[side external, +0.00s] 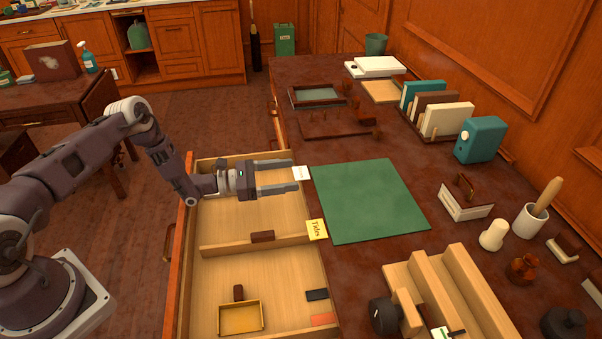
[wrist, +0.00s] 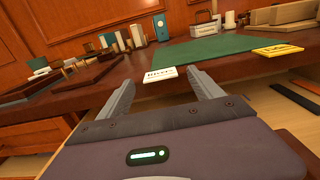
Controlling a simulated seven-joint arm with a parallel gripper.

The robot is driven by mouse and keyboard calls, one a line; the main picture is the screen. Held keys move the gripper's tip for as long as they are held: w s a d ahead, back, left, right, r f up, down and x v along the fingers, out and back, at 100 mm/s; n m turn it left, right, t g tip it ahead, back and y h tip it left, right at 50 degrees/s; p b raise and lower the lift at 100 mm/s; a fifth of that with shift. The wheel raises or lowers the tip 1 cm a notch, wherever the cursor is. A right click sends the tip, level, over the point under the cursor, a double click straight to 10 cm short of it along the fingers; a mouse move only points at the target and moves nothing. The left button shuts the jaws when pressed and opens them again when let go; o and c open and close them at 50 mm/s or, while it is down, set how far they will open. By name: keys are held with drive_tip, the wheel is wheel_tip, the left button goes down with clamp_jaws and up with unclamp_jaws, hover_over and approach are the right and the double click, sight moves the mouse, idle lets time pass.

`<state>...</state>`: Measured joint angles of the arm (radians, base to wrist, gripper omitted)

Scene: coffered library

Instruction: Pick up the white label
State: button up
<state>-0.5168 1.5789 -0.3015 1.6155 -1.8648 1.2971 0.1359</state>
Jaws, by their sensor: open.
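The white label (side external: 302,173) is a small card with dark lettering at the desk edge, beside the green mat (side external: 370,200). My gripper (side external: 294,177) is open, reaching over the open drawer, with its fingertips close to the label. In the wrist view the white label (wrist: 160,73) lies just ahead, between the two spread fingers (wrist: 166,85). I cannot tell whether either finger touches it. A yellow label (side external: 317,229) with dark lettering lies further along the same edge, and it also shows in the wrist view (wrist: 277,51).
The open drawer (side external: 222,240) below holds a yellow tray (side external: 240,318) and small dark blocks. A wooden rack (side external: 425,275) stands at the near end of the desk. Books (side external: 435,118) and a teal box (side external: 480,140) stand at the back. The green mat is bare.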

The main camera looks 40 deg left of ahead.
drive_tip(key=shift+w+d, duration=0.15)
drive_tip(key=c, duration=1.4)
